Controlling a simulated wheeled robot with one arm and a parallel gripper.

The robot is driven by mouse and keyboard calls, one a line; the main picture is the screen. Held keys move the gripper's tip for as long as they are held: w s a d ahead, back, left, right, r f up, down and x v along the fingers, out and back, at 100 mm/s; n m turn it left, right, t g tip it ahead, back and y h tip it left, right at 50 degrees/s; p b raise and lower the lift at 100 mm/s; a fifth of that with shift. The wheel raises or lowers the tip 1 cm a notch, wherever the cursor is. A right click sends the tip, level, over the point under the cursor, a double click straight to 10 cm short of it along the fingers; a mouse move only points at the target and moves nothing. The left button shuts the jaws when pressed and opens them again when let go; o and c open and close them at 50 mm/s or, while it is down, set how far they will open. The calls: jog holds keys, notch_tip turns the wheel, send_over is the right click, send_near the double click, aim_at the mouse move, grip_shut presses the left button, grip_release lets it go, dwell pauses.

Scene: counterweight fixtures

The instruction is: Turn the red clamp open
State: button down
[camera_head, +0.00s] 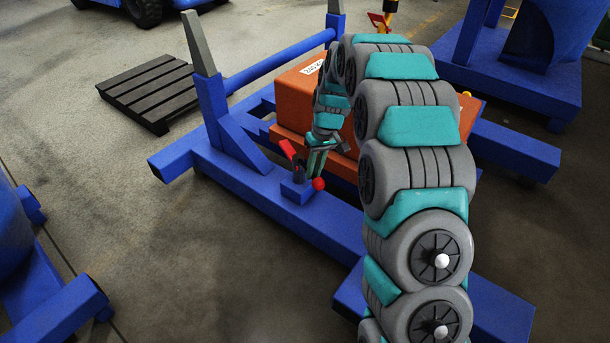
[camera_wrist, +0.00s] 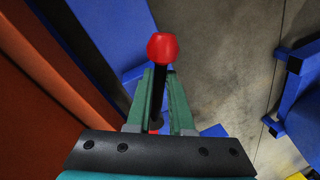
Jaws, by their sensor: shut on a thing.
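The red clamp sits on a small blue block (camera_head: 297,190) on the near beam of the blue frame. Its round red knob (camera_head: 318,184) is at the right, and a red flat piece (camera_head: 287,148) stands tilted at the left. In the wrist view the red knob (camera_wrist: 162,48) caps a black lever (camera_wrist: 158,95). My gripper (camera_head: 316,170) is at the clamp from above. In the wrist view its green fingers (camera_wrist: 161,90) are on either side of the black lever, shut on it, with the knob beyond the fingertips. The clamp's base is mostly hidden.
The blue frame (camera_head: 250,180) has upright posts and carries an orange counterweight (camera_head: 292,100) close behind my gripper. In the wrist view the orange side (camera_wrist: 50,90) is at the left. A dark pallet (camera_head: 155,90) lies at the back left.

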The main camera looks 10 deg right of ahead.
jog(key=shift+w+d+n+g+b, duration=0.15)
jog(key=shift+w+d+n, duration=0.3)
jog(key=shift+d+n, duration=0.35)
jog(key=shift+w+d+n+g+b, duration=0.15)
jog(key=shift+w+d+n, duration=0.35)
jog(key=shift+n, duration=0.5)
jog(key=shift+w+d+n+g, duration=0.2)
jog(key=shift+w+d+n, duration=0.25)
jog(key=shift+d+n, duration=0.35)
jog(key=shift+a, duration=0.15)
jog(key=c, duration=0.8)
grip_release()
jog(key=v, duration=0.8)
jog(key=shift+a, duration=0.15)
